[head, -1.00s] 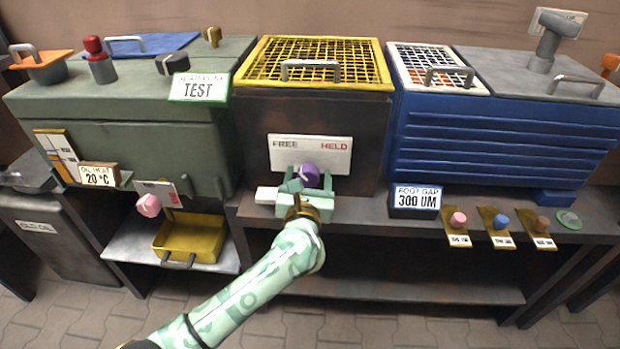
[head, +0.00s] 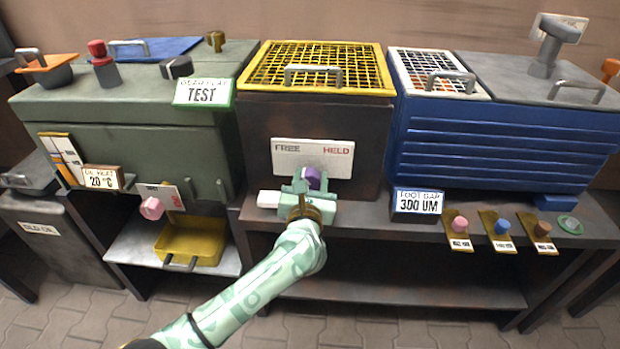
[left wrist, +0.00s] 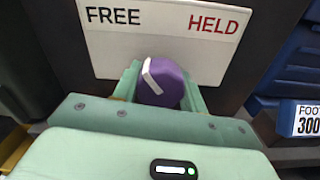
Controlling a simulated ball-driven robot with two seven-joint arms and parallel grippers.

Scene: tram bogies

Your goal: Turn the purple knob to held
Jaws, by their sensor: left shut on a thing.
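The purple knob (head: 313,177) sits on the front of the dark cabinet, below the white plate (head: 290,158) lettered FREE on the left and HELD in red on the right. In the left wrist view the knob (left wrist: 170,88) carries a white mark on its left side, slanting up and left towards FREE. My left gripper (head: 312,182) is shut on the knob, with one green finger on each side of it in the left wrist view (left wrist: 160,92). The fingers hide part of the knob in the head view. My right gripper is not in view.
A yellow grille lid (head: 318,68) tops the dark cabinet. A pink knob (head: 151,208) and yellow tray (head: 190,240) are at left. The blue cabinet (head: 500,150) stands at right, with a FOOT GAP sign (head: 417,203) and small coloured knobs in front.

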